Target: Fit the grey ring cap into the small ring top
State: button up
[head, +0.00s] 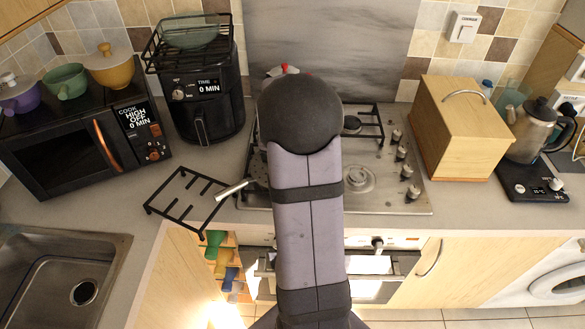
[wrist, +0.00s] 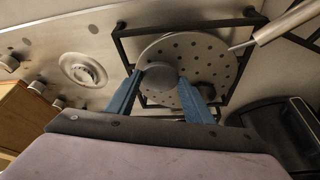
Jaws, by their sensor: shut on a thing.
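The grey ring cap (wrist: 160,77) is a round, plain grey piece between the two blue fingers of my gripper (wrist: 156,84) in the wrist view. The gripper is shut on it. In the head view my arm hides the gripper and cap. An open burner ring (head: 353,178), pale and round with a raised centre, sits at the front right of the hob. It is also at the left of the wrist view (wrist: 84,69), apart from the gripper. I cannot tell for sure whether this is the small ring top.
A perforated round disc (wrist: 207,62) with a metal handle (wrist: 283,22) lies beneath the gripper on a black pan support. A loose black support (head: 180,205) is on the left counter. Knobs (head: 404,170) and a wooden box (head: 463,128) stand right. The air fryer (head: 208,115) stands back left.

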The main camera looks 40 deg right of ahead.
notch_tip(320, 180, up, 9)
jog(key=b, duration=0.1)
jog(key=shift+b, duration=0.4)
jog(key=shift+f, duration=0.1)
jog(key=shift+o, duration=1)
jog(key=c, duration=0.4)
jog(key=shift+n, duration=0.5)
jog(key=shift+s+d+f, duration=1.05)
jog(key=shift+s+d, duration=0.9)
jog(key=shift+d, duration=0.8)
jog(key=shift+s+d+f, duration=1.05)
jog(key=shift+s+d, duration=0.95)
jog(key=shift+d, duration=0.7)
jog(key=shift+s+d+f, duration=1.05)
jog(key=shift+s+d, duration=0.9)
jog(key=shift+d, duration=0.8)
jog(key=shift+f, duration=0.15)
jog(key=shift+f+b, duration=2.15)
jog(key=shift+f, duration=0.6)
jog(key=shift+f, duration=0.3)
